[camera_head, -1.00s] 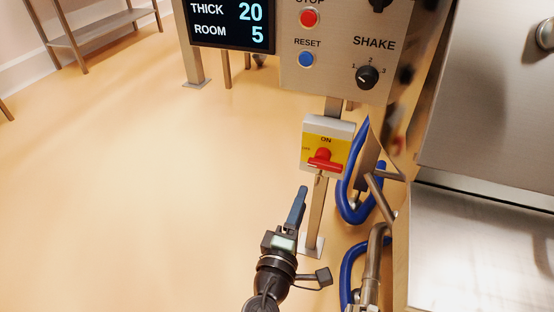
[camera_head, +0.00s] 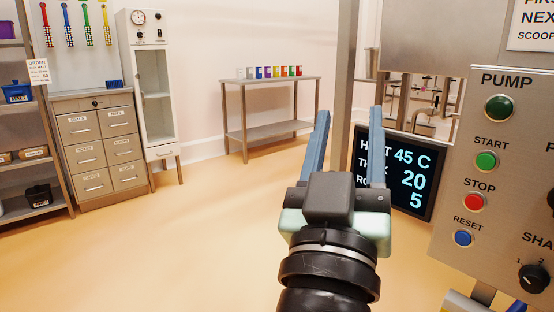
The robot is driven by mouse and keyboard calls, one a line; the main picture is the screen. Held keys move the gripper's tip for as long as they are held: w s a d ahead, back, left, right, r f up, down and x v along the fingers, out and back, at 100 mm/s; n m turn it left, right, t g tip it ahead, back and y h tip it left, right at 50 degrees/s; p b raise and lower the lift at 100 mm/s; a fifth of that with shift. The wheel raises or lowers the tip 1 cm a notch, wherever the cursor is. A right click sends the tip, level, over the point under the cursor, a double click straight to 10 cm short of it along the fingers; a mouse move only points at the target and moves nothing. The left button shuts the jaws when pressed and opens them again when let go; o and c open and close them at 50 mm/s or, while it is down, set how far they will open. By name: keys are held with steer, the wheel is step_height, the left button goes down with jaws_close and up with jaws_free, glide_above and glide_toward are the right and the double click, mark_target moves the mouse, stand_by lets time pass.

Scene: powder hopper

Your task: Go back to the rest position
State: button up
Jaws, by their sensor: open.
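My gripper (camera_head: 350,128) is raised in the middle of the head view, its two blue fingers pointing up and spread well apart. Nothing is between the fingers. It is in front of the dark display (camera_head: 408,185), which reads 45 C, 20 and 5, and its fingers overlap the left part of that display in the picture. I cannot tell the exact gap in depth.
A steel control panel (camera_head: 452,200) with green, red and blue buttons and a shake knob (camera_head: 533,278) stands close on the right. A side table (camera_head: 268,131) with several coloured cups, a white cabinet (camera_head: 147,90) and drawers (camera_head: 97,150) stand behind. The floor at left is clear.

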steer(key=s+a+r+n+t+y+p, duration=0.1)
steer(key=s+a+r+t+y+p, duration=0.15)
steer(key=s+a+r, duration=0.4)
steer(key=s+a+r+t+y+p, duration=0.1)
steer(key=s+r+t+y+p, duration=0.2)
steer(key=r, duration=0.6)
step_height(320, 180, up, 34)
steer(key=g+y+p, duration=0.1)
steer(key=p, duration=3.2)
steer(key=shift+w+d+p, duration=0.2)
steer(key=shift+w+p, duration=0.1)
steer(key=shift+w, duration=0.15)
